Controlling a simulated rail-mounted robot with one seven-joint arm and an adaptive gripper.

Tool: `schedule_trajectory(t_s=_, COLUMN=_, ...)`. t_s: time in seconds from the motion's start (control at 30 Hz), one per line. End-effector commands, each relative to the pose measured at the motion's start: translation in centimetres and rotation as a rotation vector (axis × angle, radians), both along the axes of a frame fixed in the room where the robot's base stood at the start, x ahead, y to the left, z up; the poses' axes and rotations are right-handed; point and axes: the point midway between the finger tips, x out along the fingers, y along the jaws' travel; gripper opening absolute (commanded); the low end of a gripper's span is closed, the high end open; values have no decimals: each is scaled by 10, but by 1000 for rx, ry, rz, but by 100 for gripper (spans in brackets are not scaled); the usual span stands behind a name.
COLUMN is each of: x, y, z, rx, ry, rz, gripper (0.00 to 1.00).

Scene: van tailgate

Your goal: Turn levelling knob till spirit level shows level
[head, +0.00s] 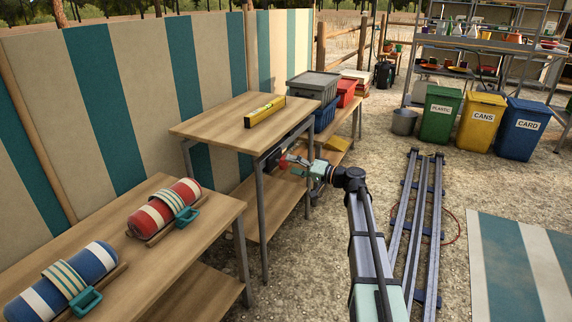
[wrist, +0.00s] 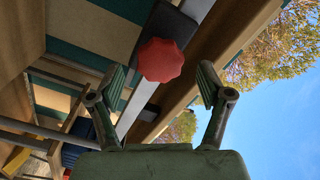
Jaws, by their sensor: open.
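The yellow spirit level (head: 264,110) lies on top of the wooden table (head: 215,122). Its bubble is too small to read. The red levelling knob (wrist: 160,60) has a lobed rim and sits on a dark block on the metal frame under the tabletop. In the head view the red knob (head: 284,160) shows just left of my gripper (head: 291,164), beside the table's right side. In the wrist view my gripper (wrist: 161,74) is open, with one finger on each side of the knob and visible gaps between. I cannot tell how deep the knob sits between the fingers.
A lower bench in front holds a red striped roll (head: 160,208) and a blue striped roll (head: 72,268). Grey, red and blue crates (head: 313,84) stand behind the table. Bins (head: 481,118) and metal rails (head: 404,215) are to the right.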

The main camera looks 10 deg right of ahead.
Motion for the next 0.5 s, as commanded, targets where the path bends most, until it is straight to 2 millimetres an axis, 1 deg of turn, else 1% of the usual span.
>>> schedule_trajectory(t_s=0.03, x=-8, y=-9, z=0, rx=0, ry=0, rz=-3, gripper=78)
schedule_trajectory(t_s=0.23, x=-31, y=-39, z=0, rx=0, ry=0, rz=-2, gripper=78)
schedule_trajectory(t_s=0.4, x=-44, y=-57, z=0, rx=1, ry=-1, rz=-2, gripper=78)
schedule_trajectory(t_s=0.5, x=-48, y=-63, z=0, rx=0, ry=0, rz=-1, gripper=78)
